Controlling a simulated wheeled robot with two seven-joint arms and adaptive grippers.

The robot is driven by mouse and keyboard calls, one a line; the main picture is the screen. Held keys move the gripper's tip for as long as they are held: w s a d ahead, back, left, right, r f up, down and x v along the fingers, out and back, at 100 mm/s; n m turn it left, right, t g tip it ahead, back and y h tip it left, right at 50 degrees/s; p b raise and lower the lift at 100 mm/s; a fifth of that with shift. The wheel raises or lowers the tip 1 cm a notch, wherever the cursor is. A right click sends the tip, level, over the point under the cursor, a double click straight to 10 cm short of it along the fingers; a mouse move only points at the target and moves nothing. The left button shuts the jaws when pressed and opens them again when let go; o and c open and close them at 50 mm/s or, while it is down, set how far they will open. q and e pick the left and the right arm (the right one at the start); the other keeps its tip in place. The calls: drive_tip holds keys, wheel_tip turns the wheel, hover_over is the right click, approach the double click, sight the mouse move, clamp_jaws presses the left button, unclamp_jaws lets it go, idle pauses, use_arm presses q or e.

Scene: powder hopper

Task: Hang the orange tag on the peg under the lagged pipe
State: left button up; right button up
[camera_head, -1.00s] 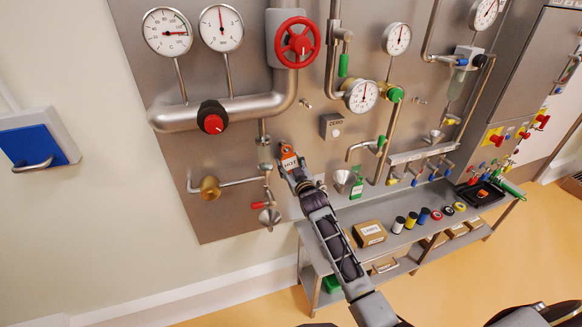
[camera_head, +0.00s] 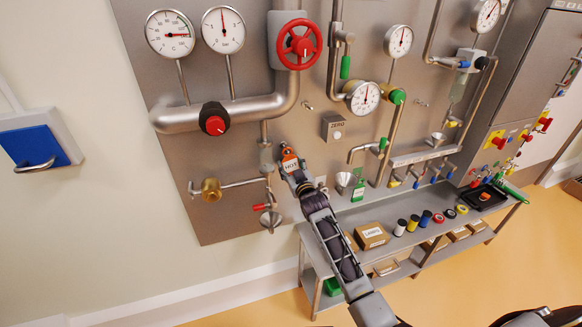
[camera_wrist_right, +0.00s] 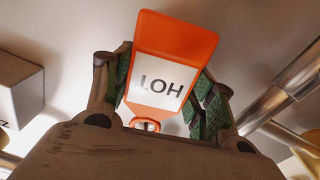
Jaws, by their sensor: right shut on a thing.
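The orange tag (camera_head: 290,162) has a white label reading HOT. My right gripper (camera_head: 294,172) is shut on it and holds it in front of the steel panel, below the thick grey pipe. In the right wrist view the tag (camera_wrist_right: 177,45) stands between the two green-padded fingers (camera_wrist_right: 160,90), its lettering upside down and its holed end toward the wrist. The thick pipe (camera_head: 255,108), which looks like the lagged one, runs across and bends upward. A small stub (camera_head: 306,104) sticks out of the panel right of the bend. No peg directly under the pipe is clearly visible. My left gripper is not in view.
A grey ZERO box (camera_head: 333,127) and a funnel with a green tag (camera_head: 358,190) are to the right. A steel bench (camera_head: 345,215) stands below.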

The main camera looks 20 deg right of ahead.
drive_tip(key=o, duration=0.8)
drive_tip(key=shift+o, duration=1.3)
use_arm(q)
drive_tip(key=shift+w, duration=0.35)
use_arm(e)
drive_tip(key=s, duration=0.8)
drive_tip(key=shift+d, duration=0.15)
